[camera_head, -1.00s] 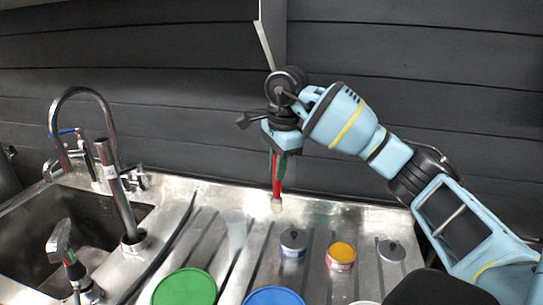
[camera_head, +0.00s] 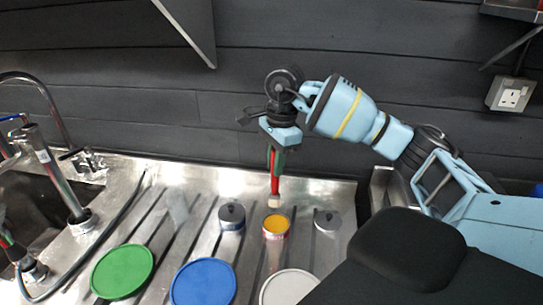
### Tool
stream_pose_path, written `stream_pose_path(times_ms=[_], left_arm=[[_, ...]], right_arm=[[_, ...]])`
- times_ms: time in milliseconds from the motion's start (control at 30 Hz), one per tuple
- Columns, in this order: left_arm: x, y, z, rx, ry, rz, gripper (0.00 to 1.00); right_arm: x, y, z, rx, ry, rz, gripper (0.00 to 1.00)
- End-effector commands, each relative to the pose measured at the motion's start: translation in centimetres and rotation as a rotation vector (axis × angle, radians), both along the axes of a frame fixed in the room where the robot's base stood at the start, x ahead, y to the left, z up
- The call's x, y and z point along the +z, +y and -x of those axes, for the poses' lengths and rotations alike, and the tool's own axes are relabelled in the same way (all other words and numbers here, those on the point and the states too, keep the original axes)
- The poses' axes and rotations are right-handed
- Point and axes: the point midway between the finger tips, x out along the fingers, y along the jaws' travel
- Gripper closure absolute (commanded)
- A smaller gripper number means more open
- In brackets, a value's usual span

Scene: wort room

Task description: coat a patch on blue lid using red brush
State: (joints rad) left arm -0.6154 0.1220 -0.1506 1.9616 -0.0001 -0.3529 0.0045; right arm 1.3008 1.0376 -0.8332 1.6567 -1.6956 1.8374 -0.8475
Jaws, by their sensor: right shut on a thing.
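The red brush (camera_head: 275,186) hangs upright, pale bristles down, from my right gripper (camera_head: 276,146), which is shut on it. The bristle tip shows just above and behind the open pot of yellow-orange paint (camera_head: 276,226); whether they touch I cannot tell. The blue lid (camera_head: 203,283) lies flat at the front of the drainboard, left of and nearer than the brush. My left gripper is not in view.
A green lid (camera_head: 123,271) lies left of the blue one and a white lid (camera_head: 290,287) right of it. The sink (camera_head: 40,215) and tap (camera_head: 62,187) are at left.

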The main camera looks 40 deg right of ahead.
Motion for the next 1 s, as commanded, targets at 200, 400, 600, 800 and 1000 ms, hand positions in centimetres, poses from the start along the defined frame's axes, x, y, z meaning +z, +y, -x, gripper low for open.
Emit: stream_pose_path(times_ms=[200, 400, 600, 800, 1000], left_arm=[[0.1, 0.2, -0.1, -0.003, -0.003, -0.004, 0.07], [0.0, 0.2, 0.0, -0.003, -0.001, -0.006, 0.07], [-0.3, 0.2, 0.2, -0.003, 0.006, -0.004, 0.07], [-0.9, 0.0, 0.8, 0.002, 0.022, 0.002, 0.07], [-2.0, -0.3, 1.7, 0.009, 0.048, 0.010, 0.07]], right_arm=[[-0.1, 0.0, 0.3, -0.001, 0.003, -0.004, 1.00], [-0.3, 0.0, 0.3, 0.000, 0.004, -0.004, 1.00], [-1.3, 0.0, 0.3, -0.001, 0.007, -0.003, 1.00], [-3.1, -0.1, 0.3, -0.001, 0.009, -0.003, 1.00], [-5.1, 0.0, 0.3, 0.000, 0.010, -0.003, 1.00]])
